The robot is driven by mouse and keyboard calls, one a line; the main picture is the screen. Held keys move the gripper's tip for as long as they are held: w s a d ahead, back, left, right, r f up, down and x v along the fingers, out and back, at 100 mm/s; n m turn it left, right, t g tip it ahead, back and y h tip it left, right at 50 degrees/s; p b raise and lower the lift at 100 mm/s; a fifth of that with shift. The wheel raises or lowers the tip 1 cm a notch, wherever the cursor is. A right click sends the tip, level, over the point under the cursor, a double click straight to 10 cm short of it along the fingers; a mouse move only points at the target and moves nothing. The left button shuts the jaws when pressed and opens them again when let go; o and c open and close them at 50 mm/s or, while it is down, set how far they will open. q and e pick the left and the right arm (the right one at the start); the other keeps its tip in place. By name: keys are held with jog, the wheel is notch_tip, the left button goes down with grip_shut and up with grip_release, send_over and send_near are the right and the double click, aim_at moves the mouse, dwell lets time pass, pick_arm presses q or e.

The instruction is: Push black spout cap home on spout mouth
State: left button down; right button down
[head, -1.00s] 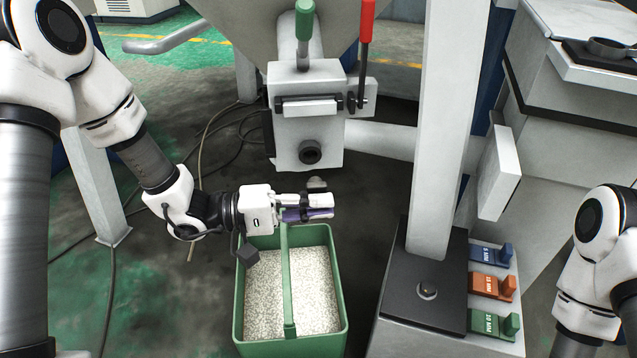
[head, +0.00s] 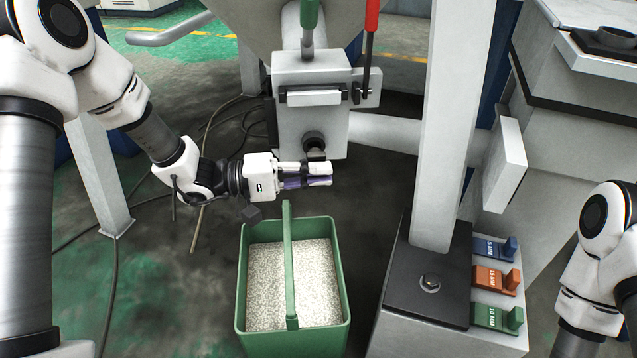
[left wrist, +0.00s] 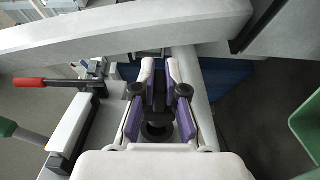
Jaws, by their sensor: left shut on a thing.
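The left gripper (head: 330,174), with white and purple fingers, points right in the head view, just below the spout mouth (head: 313,141). The mouth is a dark round ring low on the grey valve block. The left gripper is shut on the black spout cap (left wrist: 159,92), which shows as a black shape between the fingers (left wrist: 159,70) in the left wrist view. In the head view the fingers mostly hide the cap. A dark part shows between mouth and fingers; I cannot tell whether cap and mouth touch. My right gripper is out of view.
A green bin (head: 342,300) of pale pellets stands below the left gripper. Above the spout are a green-handled lever (head: 308,18) and a red-handled lever (head: 372,15). A grey post (head: 450,130) and coloured blocks (head: 497,281) stand to the right.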

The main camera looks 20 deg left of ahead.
pick_arm(q)
jog(key=shift+w+a, duration=0.1)
jog(key=shift+w, duration=0.05)
dwell(0.5)
jog(key=shift+b, duration=0.3)
dwell(0.4)
jog(key=shift+b, duration=0.3)
dwell(0.3)
jog(key=shift+w+a+b, duration=0.3)
jog(key=shift+w, duration=0.4)
jog(key=shift+w+a+b, duration=0.25)
jog(key=shift+w+b, duration=0.05)
jog(key=shift+w, duration=0.35)
dwell(0.4)
